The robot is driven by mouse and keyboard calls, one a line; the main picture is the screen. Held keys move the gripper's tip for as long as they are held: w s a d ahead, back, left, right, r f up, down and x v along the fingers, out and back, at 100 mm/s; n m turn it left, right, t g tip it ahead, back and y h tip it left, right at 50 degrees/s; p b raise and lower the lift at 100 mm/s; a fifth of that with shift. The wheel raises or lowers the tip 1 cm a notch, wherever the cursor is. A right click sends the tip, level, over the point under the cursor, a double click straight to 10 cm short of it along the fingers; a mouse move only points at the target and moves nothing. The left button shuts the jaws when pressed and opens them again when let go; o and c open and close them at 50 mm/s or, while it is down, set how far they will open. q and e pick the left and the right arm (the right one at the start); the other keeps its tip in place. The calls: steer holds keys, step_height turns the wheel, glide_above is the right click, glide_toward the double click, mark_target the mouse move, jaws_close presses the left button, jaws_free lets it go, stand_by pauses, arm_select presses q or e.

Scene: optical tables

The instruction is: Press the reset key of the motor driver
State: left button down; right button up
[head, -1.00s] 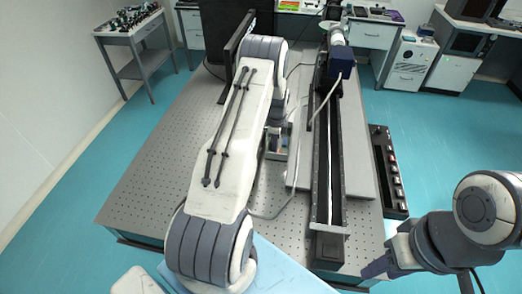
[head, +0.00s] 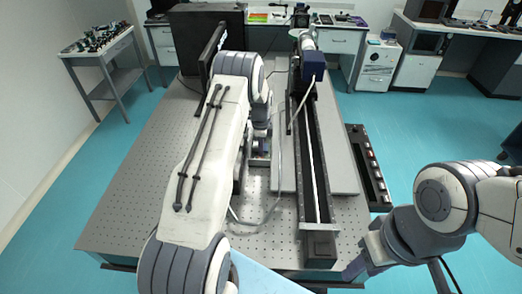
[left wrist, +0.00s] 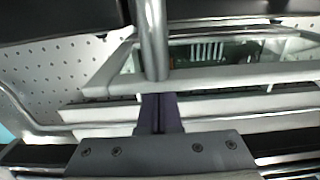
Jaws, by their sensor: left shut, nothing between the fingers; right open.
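The motor driver (head: 260,158) is a small grey metal-framed box on the perforated optical table, left of the long black rail and partly hidden by my left arm in the head view. In the left wrist view its pale frame (left wrist: 215,78) surrounds a dark interior with a green board and light strips. My left gripper (left wrist: 160,125) is shut and empty, its purple-grey fingers pointing at the near edge of the frame. Contact cannot be told. I cannot make out the reset key. My right gripper (head: 357,268) is open and empty at the table's front right.
The black linear rail (head: 318,180) with a blue motor (head: 314,64) runs along the table (head: 125,205). A cable (head: 279,190) loops beside the driver, and a metal tube (left wrist: 152,40) crosses the wrist view. A black strip with several buttons (head: 370,165) lies on the right.

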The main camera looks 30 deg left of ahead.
arm_select(q)
step_height(320, 180, up, 12)
steer(key=b, duration=0.3)
steer(key=shift+w+d+f+b, duration=0.2)
steer(key=shift+w+d+b, duration=0.1)
steer(key=shift+w+b, duration=0.1)
